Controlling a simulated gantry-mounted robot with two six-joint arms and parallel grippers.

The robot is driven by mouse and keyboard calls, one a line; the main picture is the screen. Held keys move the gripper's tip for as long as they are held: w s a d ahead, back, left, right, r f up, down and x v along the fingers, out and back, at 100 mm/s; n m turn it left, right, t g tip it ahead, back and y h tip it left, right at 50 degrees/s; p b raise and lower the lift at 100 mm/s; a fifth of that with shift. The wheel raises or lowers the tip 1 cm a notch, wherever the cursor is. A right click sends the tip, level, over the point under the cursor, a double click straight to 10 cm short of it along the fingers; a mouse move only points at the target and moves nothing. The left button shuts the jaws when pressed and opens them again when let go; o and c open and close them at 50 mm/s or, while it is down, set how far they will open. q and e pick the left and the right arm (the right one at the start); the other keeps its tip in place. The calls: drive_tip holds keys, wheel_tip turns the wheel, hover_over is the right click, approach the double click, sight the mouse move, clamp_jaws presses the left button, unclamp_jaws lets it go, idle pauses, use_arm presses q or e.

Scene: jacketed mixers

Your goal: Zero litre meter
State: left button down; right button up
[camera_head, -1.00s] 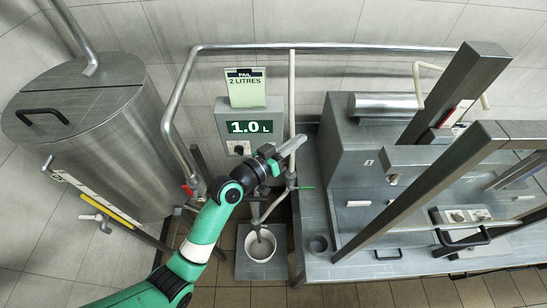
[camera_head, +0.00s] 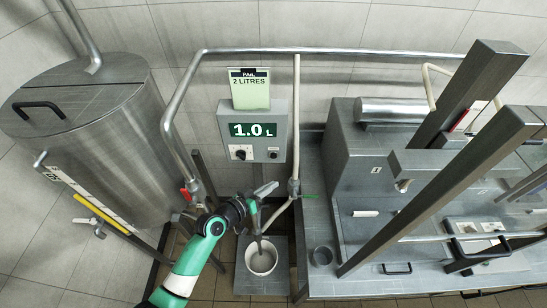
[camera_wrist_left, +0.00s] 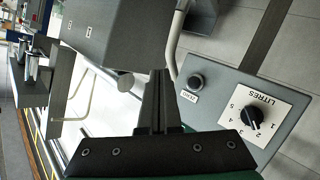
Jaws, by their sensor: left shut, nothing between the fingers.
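The litre meter (camera_head: 282,119) is a grey wall box whose display (camera_head: 253,130) reads 1.0 L. A dial knob (camera_head: 241,152) and a small button (camera_head: 273,153) sit below the display. In the left wrist view, the dark round button (camera_wrist_left: 195,82) has a ZERO label beside it, and the black knob (camera_wrist_left: 255,117) sits on a white LITRES scale. My left gripper (camera_head: 268,188) is shut and empty, below the meter's lower edge in the head view and apart from the button. Its closed fingers (camera_wrist_left: 159,90) also show in the wrist view. My right gripper is not in view.
A white pail (camera_head: 261,268) stands on a small platform below the meter. A pipe with a red-handled valve (camera_head: 186,195) runs left of the meter. A steel tank (camera_head: 85,130) stands at left. A grey machine bench with slanted posts (camera_head: 465,100) fills the right.

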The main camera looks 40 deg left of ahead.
sight(273, 156)
use_arm(q)
drive_tip(key=w+a+b, duration=0.5)
drive_tip(key=w+a, duration=0.1)
drive_tip(key=shift+w+b, duration=0.15)
drive_tip(key=shift+b, duration=0.25)
idle(1.8)
drive_tip(key=shift+w+a+b, duration=0.25)
drive_tip(key=shift+w+b, duration=0.05)
drive_tip(key=shift+b, duration=0.1)
